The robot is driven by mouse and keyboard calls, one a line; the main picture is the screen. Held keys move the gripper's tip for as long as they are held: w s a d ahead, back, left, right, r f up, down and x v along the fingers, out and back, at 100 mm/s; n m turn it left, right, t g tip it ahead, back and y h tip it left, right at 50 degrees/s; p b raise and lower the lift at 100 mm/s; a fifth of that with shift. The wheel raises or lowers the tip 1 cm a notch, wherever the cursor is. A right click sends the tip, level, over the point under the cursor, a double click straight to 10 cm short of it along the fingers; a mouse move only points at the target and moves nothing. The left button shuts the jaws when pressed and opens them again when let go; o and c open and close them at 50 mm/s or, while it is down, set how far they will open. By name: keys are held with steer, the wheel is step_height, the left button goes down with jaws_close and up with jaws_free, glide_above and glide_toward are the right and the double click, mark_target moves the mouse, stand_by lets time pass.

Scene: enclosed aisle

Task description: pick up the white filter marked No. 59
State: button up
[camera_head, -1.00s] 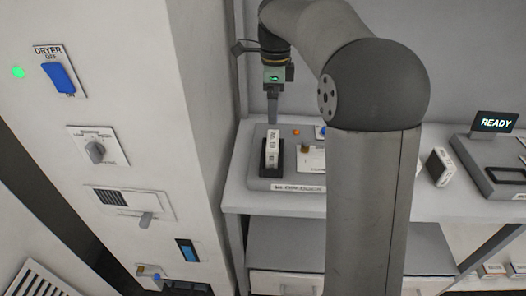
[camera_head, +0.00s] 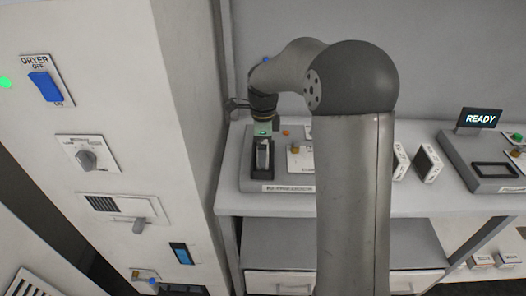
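A white block-shaped filter (camera_head: 263,168) stands upright in a dark slot of a grey device on the bench. My gripper (camera_head: 263,146) points down right at this filter, and its fingers cover most of the filter's face. Whether the fingers are closed on it is too small to tell. Two more white blocks stand on the bench to the right: one (camera_head: 400,162) is partly hidden behind my arm, the other (camera_head: 428,163) is in full view. I cannot read a No. 59 on any of them.
The grey device (camera_head: 246,184) has a label on its front edge and an orange button. A second grey device (camera_head: 480,184) with an empty dark recess and a READY screen (camera_head: 480,118) is at right. A white cabinet with a dryer switch (camera_head: 45,88) stands close at left.

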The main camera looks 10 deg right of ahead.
steer(key=c, duration=0.8)
steer(key=shift+c, duration=0.2)
